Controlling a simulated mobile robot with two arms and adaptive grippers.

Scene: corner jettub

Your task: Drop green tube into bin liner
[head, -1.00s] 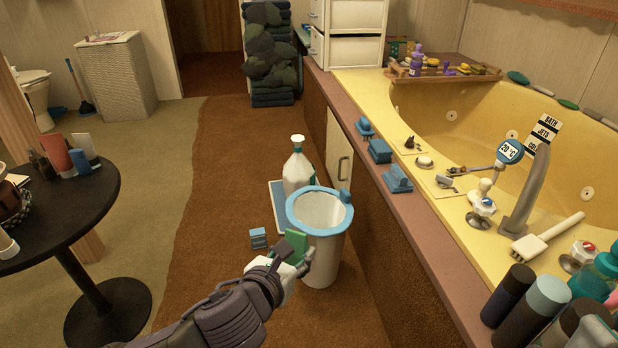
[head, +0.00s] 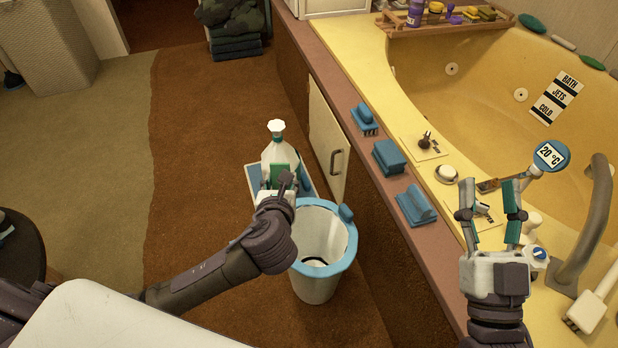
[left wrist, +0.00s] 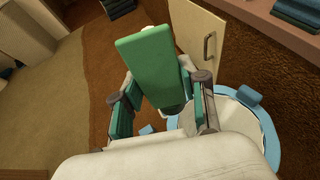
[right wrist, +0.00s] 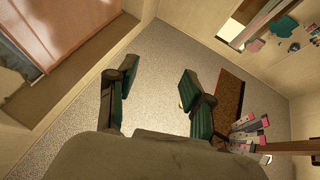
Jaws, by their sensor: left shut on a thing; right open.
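The green tube (head: 281,174) is a flat green block shape held in my left gripper (head: 277,187). In the left wrist view the tube (left wrist: 157,68) stands up between the two fingers, which are shut on it. The bin is white with a light blue rim (head: 346,250) and a pale liner (head: 322,232) inside. The left gripper is at the bin's far left side, outside the opening in the picture. The left wrist view shows the rim (left wrist: 272,145) to the right of the fingers. My right gripper (head: 490,190) is open and empty over the tub edge.
A white spray bottle (head: 278,147) stands on a blue-edged tray (head: 254,178) behind the left gripper. Blue brushes (head: 388,157) sit on the ledge. Brown carpet (head: 205,130) at left is clear.

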